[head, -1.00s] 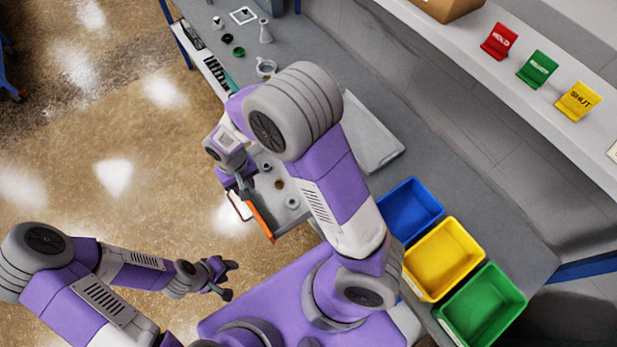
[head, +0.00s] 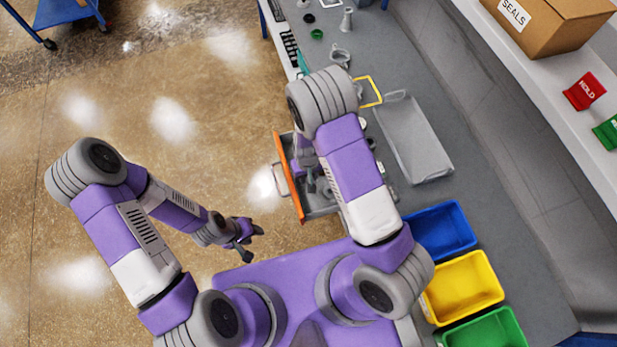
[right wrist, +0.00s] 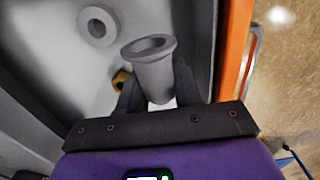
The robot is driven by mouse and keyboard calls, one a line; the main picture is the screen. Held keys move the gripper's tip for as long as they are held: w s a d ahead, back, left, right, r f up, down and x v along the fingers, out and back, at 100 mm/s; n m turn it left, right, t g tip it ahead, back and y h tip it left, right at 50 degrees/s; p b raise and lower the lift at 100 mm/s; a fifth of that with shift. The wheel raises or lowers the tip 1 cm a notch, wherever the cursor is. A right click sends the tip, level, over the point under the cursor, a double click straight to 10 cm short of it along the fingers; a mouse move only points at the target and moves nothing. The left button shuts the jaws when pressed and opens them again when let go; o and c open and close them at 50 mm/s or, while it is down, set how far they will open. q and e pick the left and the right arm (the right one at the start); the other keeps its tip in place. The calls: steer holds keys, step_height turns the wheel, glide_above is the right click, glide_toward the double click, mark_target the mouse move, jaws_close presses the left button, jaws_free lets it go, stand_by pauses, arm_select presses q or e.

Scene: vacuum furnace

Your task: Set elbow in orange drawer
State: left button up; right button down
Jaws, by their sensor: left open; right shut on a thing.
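The orange drawer (head: 289,178) is pulled out from the bench in the head view. Its orange front also shows at the right of the right wrist view (right wrist: 234,50). My right gripper (right wrist: 157,85) is shut on the elbow (right wrist: 150,62), a grey tube with a flared, flanged end. In the right wrist view the elbow is over the drawer's grey interior; whether it touches the floor cannot be told. In the head view my right arm partly hides the drawer. My left gripper (head: 250,243) is open and empty, away from the drawer over the floor.
A grey ring (right wrist: 97,25) and a small brass part (right wrist: 121,80) lie in the drawer. Blue (head: 443,232), yellow (head: 463,287) and green (head: 485,330) bins stand on the bench. A grey tray (head: 415,140) and a yellow frame (head: 370,92) lie farther back.

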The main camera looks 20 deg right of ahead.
steer(key=shift+w+f, duration=0.1)
steer(key=shift+f, duration=0.8)
steer(key=c, duration=0.8)
jaws_free()
steer(key=shift+f, duration=0.15)
